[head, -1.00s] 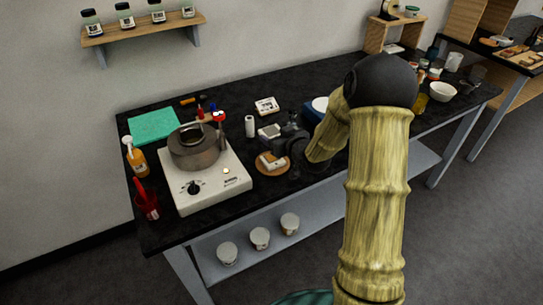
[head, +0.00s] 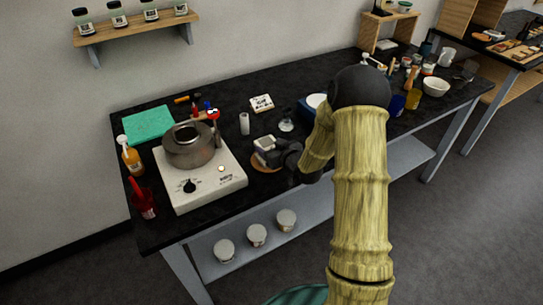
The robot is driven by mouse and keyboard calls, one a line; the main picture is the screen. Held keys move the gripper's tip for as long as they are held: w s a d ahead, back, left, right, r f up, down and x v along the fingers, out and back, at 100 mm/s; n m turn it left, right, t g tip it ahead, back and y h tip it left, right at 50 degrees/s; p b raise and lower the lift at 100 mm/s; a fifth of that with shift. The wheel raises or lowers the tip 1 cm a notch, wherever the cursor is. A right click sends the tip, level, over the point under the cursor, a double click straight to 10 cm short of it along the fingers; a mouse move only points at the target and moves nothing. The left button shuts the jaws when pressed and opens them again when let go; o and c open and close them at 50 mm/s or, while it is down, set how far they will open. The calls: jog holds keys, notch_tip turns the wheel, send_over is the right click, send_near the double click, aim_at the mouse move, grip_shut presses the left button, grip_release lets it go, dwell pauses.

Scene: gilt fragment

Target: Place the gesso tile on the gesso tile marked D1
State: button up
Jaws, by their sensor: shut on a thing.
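My gripper (head: 274,152) is shut on a small pale gesso tile (head: 264,143) and holds it over a round brown coaster (head: 262,168) in front of the burner. The tile that lay on this coaster is now mostly hidden behind the gripper and the held tile. I cannot tell whether the held tile touches it. Another white tile (head: 261,103) with dark marks lies flat at the back of the bench. The marks are too small to read as D1 on any tile.
A hot plate (head: 207,190) with a grey pot (head: 188,146) stands just left of the coaster. A white cylinder (head: 244,123) and a small glass item (head: 286,125) stand behind my gripper. A blue box (head: 308,112) is partly hidden by my arm.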

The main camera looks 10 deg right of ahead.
jog(key=shift+f, duration=2.05)
jog(key=o, duration=1.1)
jog(key=shift+f, duration=0.1)
jog(key=shift+c, duration=0.2)
jog(key=shift+r+p, duration=0.2)
jog(key=shift+p, duration=0.1)
jog(key=shift+s+d, duration=0.1)
jog(key=shift+s, duration=0.15)
jog(key=b+v, duration=0.2)
jog(key=v, duration=0.9)
jog(key=shift+s, duration=0.15)
jog(key=shift+d+r, duration=0.1)
